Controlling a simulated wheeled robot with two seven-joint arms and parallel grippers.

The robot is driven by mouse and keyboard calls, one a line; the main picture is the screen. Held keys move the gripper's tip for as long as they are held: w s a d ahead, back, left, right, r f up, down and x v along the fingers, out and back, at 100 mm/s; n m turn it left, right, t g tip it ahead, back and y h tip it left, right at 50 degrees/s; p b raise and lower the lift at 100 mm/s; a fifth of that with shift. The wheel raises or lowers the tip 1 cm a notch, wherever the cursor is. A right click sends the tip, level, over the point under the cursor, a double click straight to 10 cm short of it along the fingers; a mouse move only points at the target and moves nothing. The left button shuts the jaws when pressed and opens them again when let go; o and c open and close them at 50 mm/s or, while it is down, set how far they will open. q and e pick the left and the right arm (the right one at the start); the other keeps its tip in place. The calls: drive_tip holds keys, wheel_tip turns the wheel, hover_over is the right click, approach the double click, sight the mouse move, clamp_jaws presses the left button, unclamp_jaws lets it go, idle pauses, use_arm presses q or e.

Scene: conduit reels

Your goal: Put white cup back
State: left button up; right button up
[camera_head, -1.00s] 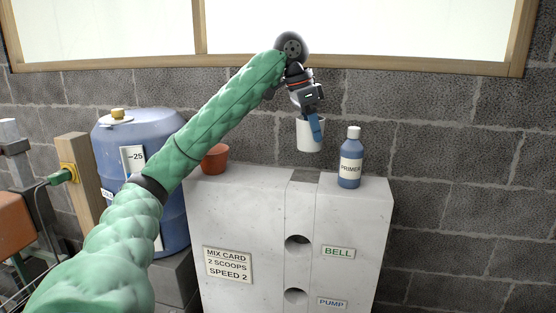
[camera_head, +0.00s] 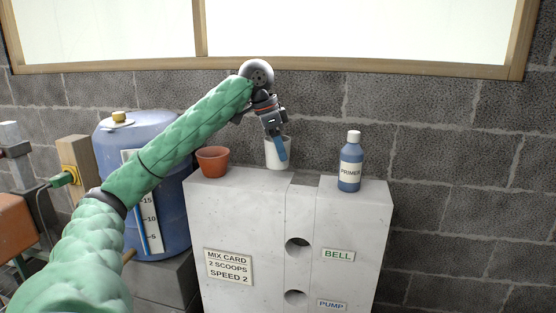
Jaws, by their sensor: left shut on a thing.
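The white cup (camera_head: 273,158) is upright at the back of the concrete block's top (camera_head: 239,187), between a terracotta pot and a blue bottle. Its base is at the level of the top; I cannot tell whether it touches. My left gripper (camera_head: 281,150) comes down from above and is shut on the cup's near wall, with a blue finger in front of it. My right gripper is not in view.
The terracotta pot (camera_head: 212,161) stands just left of the cup. A blue PRIMER bottle (camera_head: 350,164) stands to the right, past a slot in the block. A blue barrel (camera_head: 170,215) is at the left, and a block wall (camera_head: 440,140) rises behind.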

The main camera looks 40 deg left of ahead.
sight(278, 161)
use_arm(q)
drive_tip(key=shift+a+f, duration=0.1)
drive_tip(key=shift+f, duration=0.1)
drive_tip(key=shift+f+p, duration=0.3)
drive_tip(key=shift+f, duration=1.1)
drive_tip(key=shift+f+p, duration=0.3)
drive_tip(key=shift+f, duration=0.25)
drive_tip(key=o, duration=1.2)
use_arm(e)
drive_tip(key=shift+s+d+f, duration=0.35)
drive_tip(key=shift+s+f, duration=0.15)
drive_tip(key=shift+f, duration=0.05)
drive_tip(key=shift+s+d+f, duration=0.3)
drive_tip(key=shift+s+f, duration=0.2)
